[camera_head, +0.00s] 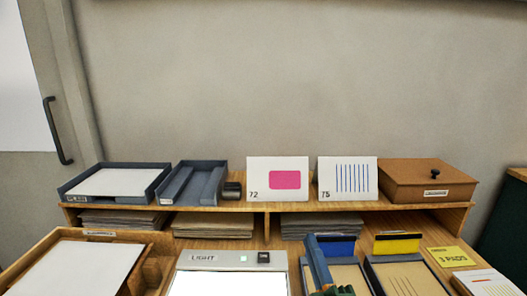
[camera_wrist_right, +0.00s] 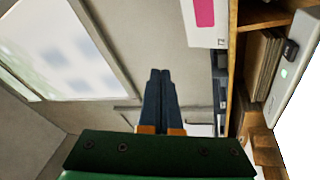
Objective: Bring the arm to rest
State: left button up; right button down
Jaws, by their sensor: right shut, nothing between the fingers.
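My right gripper (camera_head: 312,240) rises from the bottom of the head view, in front of the tray with the blue-edged piece. Its two blue fingers are pressed together and hold nothing. In the right wrist view the closed fingers (camera_wrist_right: 160,75) point away from the green gripper body, with open air at their tips. Its height above the table cannot be told exactly. My left gripper is not in view.
A light box (camera_head: 203,258) lies left of the right gripper, and a yellow-topped tray (camera_head: 397,243) lies right of it. Behind stands a wooden shelf (camera_head: 240,208) with trays, two cards (camera_head: 258,168) and a brown lidded box (camera_head: 412,185). The air above is clear.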

jog(key=s+d+f+m+g+h, duration=0.2)
jog(key=s+d+f+m+g, duration=0.15)
jog(key=f, duration=0.25)
jog(key=s+d+f+m+g+h, duration=0.1)
jog(key=s+d+f+m+g, duration=0.2)
jog(key=f, duration=0.4)
jog(key=s+d+f+m+g+h, duration=0.1)
jog(key=d+f+m+g+h, duration=0.1)
jog(key=f+m+g, duration=0.3)
jog(key=s+f+m+g+y, duration=0.1)
jog(key=s+f+g, duration=0.2)
jog(key=s+f, duration=0.3)
jog(key=s+f+m+g+y, duration=0.1)
jog(key=s+f+g, duration=0.25)
jog(key=s, duration=0.55)
jog(key=s+f+g, duration=0.1)
jog(key=s+f, duration=0.1)
jog(key=f, duration=0.7)
jog(key=s+f, duration=0.2)
jog(key=f, duration=0.8)
jog(key=s+d+f+g, duration=0.1)
jog(key=s+f, duration=0.7)
jog(key=s, duration=0.3)
jog(key=shift+d+p, duration=0.15)
jog(key=shift+p, duration=0.3)
